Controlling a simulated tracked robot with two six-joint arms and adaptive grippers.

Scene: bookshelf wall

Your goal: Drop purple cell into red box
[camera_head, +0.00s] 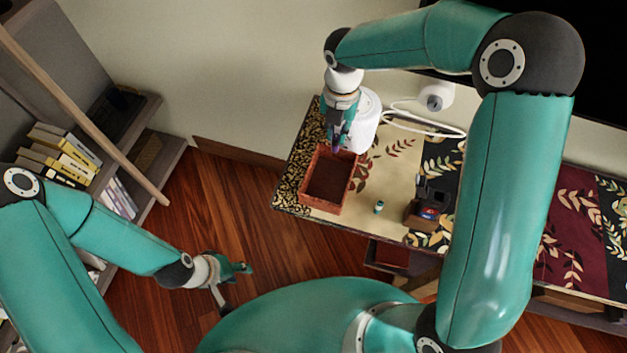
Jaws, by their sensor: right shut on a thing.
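The red box (343,208) is an open, square-sided box near the left end of the patterned table. Its inside is dark and looks empty. My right gripper (336,148) points down over the far edge of the box. It is shut on the purple cell (337,149), of which only a small purple bit shows between the fingertips. My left gripper (236,285) hangs low at the lower left, over the wooden floor and away from the table. Its fingers look spread apart and nothing shows between them.
The table (392,222) has a floral cover. A small teal-and-white cell (379,207) stands right of the box, with a dark device (429,205) further right. A white rounded appliance (367,122) with a cable stands behind the box. A bookshelf (151,172) is at left.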

